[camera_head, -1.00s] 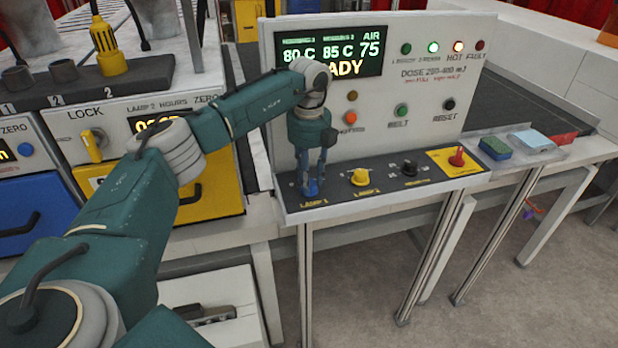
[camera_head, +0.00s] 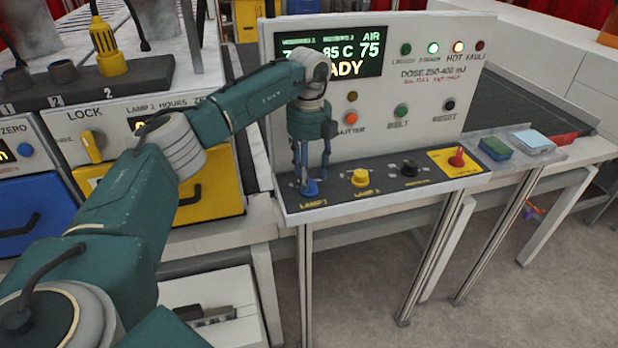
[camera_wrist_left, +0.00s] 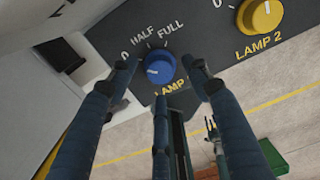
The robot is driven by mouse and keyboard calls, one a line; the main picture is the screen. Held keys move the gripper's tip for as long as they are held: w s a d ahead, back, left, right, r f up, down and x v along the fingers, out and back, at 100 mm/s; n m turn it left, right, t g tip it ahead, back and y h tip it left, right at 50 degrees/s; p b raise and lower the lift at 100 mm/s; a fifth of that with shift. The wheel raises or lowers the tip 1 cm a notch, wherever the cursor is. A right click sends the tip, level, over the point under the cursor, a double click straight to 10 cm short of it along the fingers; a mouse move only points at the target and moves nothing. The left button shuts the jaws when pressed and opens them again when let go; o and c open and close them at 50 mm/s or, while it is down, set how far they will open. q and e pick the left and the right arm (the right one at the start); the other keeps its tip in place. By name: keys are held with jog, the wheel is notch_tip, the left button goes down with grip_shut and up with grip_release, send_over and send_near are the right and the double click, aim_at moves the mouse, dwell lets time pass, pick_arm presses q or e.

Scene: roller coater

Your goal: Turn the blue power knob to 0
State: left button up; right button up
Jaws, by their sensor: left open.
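The blue power knob (camera_head: 309,188) is at the left end of the sloping control panel, above the LAMP 1 label. In the left wrist view the blue knob (camera_wrist_left: 159,69) has 0, HALF and FULL printed around it. A short white mark shows on the left side of its cap, towards the 0 side. My left gripper (camera_head: 311,176) points down over the knob. In the left wrist view its fingers (camera_wrist_left: 163,75) are spread around the knob, with gaps visible at its sides; contact cannot be told. My right gripper is not in view.
A yellow LAMP 2 knob (camera_head: 360,177), a black knob (camera_head: 409,168) and a red knob on a yellow plate (camera_head: 457,158) stand to the right on the panel. The upright display panel (camera_head: 375,110) rises close behind my gripper. Open floor lies in front.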

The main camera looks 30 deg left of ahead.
aim_at(310, 182)
pick_arm(q)
notch_tip(310, 182, up, 10)
dwell(0.3)
dwell(0.4)
